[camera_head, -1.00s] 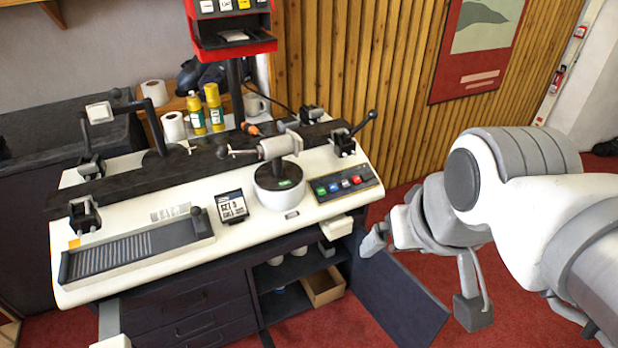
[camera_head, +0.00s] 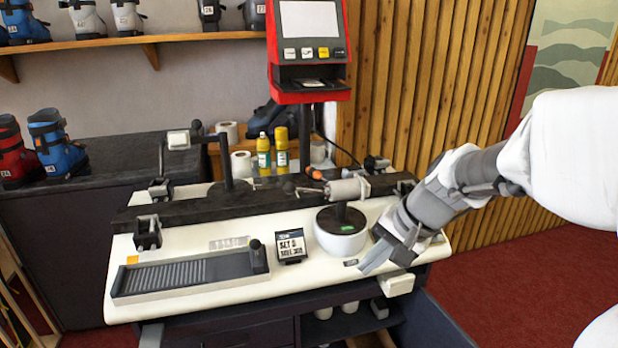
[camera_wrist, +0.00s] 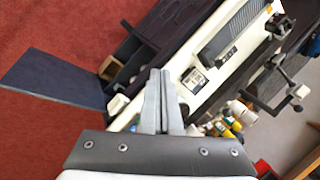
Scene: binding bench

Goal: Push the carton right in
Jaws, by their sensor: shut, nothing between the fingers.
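The carton is a small open tan box on the low shelf of the cabinet under the bench. Only a sliver of the carton (camera_head: 365,341) shows at the bottom edge of the head view. In the wrist view the carton (camera_wrist: 110,68) shows at the cabinet opening, beside the open door (camera_wrist: 45,78); how far it sticks out is unclear. My gripper (camera_head: 374,264) is shut and empty, above the bench top's front right edge, well above the carton. In the wrist view its closed fingers (camera_wrist: 157,78) point toward the bench.
The white bench top (camera_head: 190,300) carries a dark clamp rail, a round white pedestal (camera_head: 341,240) and a small sign (camera_head: 291,246). A white block (camera_head: 396,284) juts from the front edge near my gripper. Red carpet (camera_head: 490,270) lies clear at the right.

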